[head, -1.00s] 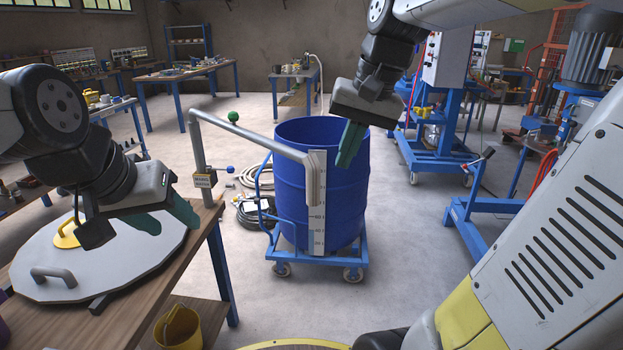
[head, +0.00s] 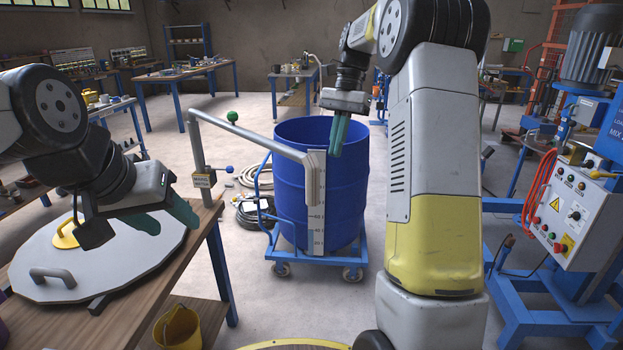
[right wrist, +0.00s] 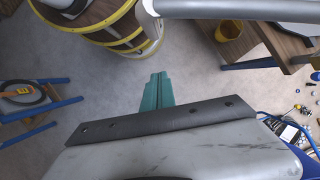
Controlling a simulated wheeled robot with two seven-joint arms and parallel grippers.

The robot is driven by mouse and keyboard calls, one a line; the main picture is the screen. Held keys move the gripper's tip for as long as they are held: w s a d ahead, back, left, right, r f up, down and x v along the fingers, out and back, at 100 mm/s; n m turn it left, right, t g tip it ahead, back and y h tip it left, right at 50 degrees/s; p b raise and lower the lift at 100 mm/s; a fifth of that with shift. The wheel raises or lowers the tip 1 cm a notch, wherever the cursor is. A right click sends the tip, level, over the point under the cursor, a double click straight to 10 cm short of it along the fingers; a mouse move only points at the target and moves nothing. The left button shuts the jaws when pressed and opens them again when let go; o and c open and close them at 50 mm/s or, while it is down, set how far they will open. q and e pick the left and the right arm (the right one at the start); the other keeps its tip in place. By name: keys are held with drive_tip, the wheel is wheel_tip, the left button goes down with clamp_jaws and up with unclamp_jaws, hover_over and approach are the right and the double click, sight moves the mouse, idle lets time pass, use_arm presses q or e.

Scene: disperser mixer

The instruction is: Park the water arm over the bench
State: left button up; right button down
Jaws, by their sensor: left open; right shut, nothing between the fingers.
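The water arm (head: 252,138) is a grey pipe on a post at the bench's right corner. It reaches right, over the blue drum (head: 338,200), and its spout (head: 315,185) hangs down at the drum's near left side, in front of a scale strip. My right gripper (head: 338,138) is shut and empty above the drum, right of the spout and apart from it; its green fingers also show together in the right wrist view (right wrist: 157,90). My left gripper (head: 170,212) is open and empty above the bench (head: 170,270), over a grey round lid (head: 100,265).
The drum stands on a blue wheeled trolley (head: 320,268). A yellow bucket (head: 180,328) is below the bench. A control panel (head: 567,215) on a blue frame stands at the right. Coiled hoses (head: 250,212) lie behind the bench corner.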

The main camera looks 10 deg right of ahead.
drive_tip(key=s+a+f, duration=0.4)
drive_tip(key=s+f, duration=0.1)
drive_tip(key=f, duration=0.1)
drive_tip(key=shift+a+f, duration=0.25)
drive_tip(key=shift+f, duration=0.05)
